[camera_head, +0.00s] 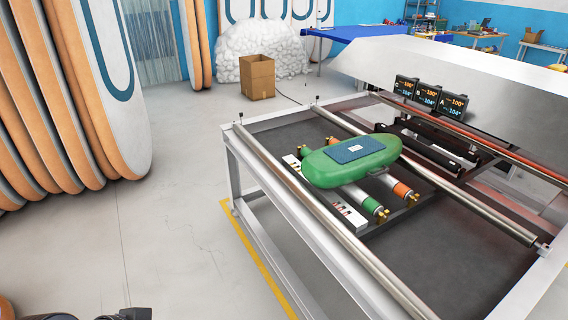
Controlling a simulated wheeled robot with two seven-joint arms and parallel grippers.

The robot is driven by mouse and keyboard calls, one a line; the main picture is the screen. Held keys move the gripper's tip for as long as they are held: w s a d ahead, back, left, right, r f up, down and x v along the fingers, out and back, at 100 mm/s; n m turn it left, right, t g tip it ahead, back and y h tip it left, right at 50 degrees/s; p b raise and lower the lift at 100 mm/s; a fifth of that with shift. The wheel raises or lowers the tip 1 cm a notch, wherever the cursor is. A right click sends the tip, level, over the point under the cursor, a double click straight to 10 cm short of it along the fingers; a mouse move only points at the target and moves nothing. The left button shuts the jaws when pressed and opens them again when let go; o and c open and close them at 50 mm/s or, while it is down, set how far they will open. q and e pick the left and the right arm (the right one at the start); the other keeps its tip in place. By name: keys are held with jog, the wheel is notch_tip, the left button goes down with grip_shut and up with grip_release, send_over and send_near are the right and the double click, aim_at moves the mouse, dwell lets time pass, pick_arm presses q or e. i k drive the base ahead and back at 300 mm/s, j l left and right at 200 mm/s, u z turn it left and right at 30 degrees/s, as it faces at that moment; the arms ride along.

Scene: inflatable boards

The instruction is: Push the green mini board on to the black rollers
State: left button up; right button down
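The green mini board (325,172) has a blue pad with a white label on top. It lies over small green-and-orange rollers (370,206) on the machine's frame, between two long silver bars. The black rollers (437,156) are behind and right of the board, at the machine's opening; a gap shows between them and the board. A black part at the bottom left edge (135,314) seems to be my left gripper, cut off by the frame, far from the board. Its fingers cannot be made out. My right gripper is not in view.
The machine's metal frame (236,180) stands at right, with long silver bars (320,215) and displays (430,97) above. Tall boards (75,90) stack at left. A cardboard box (257,78) sits on the floor behind. Floor at left centre is clear, with a yellow line.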

aim_at(318, 168)
jog(key=i+j, duration=0.6)
jog(key=i+j+z, duration=0.1)
jog(key=i+j, duration=0.5)
jog(key=j, duration=0.2)
jog(key=i+j, duration=0.15)
jog(key=i, duration=0.3)
jog(key=i+j, duration=0.15)
jog(key=i, duration=0.3)
jog(key=i+l, duration=0.25)
jog(key=l+z, duration=0.05)
